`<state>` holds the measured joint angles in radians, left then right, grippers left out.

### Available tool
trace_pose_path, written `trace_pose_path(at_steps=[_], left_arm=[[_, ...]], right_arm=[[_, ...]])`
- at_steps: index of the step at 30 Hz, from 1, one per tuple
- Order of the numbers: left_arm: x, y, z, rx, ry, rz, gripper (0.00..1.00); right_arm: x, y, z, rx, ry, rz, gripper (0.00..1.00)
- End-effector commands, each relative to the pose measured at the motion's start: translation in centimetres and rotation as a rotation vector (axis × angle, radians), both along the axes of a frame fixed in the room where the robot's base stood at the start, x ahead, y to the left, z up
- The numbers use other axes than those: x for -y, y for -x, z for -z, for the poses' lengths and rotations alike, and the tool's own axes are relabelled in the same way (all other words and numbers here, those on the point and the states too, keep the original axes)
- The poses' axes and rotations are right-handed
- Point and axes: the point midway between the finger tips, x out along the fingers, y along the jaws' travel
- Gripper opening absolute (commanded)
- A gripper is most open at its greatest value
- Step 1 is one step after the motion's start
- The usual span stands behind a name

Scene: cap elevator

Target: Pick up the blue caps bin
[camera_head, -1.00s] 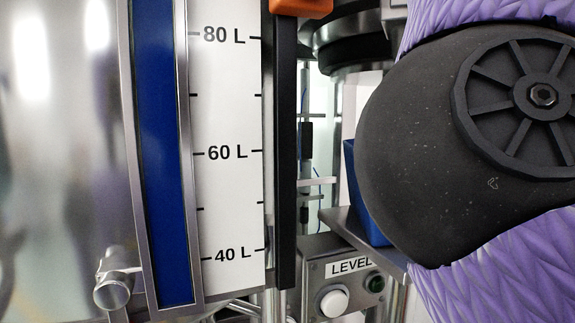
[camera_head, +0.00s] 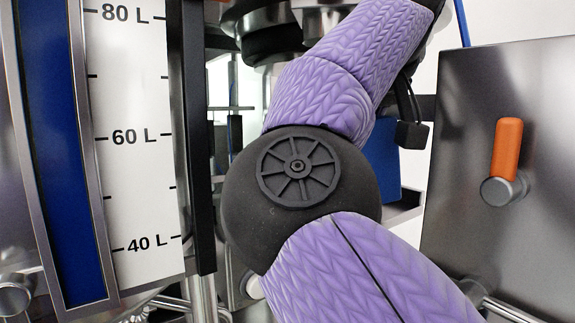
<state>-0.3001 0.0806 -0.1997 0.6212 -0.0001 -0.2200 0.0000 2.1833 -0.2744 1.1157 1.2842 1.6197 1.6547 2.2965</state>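A blue bin (camera_head: 382,158) shows in part behind my bent, purple-sleeved arm, right of the arm's black elbow joint. Its left part is hidden by the arm. It seems to rest on a metal ledge (camera_head: 405,208). Neither gripper is in view, so I cannot see whether either one holds anything.
A level gauge (camera_head: 130,140) with a blue column (camera_head: 62,150) stands at the left. At the right is a metal panel (camera_head: 510,110) with an orange-handled lever (camera_head: 507,150). My arm fills the middle. A white button (camera_head: 254,287) is mostly hidden below the elbow.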

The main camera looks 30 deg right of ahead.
Motion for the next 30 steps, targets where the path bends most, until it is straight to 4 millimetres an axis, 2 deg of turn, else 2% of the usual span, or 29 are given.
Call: trace_pose_path(at_steps=[1,4,30], left_arm=[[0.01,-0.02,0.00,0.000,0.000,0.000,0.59],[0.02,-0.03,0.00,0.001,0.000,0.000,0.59],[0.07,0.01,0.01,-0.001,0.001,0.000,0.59]], right_arm=[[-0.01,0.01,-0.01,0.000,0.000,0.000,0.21],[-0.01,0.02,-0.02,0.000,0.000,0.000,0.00],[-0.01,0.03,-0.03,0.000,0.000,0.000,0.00]])
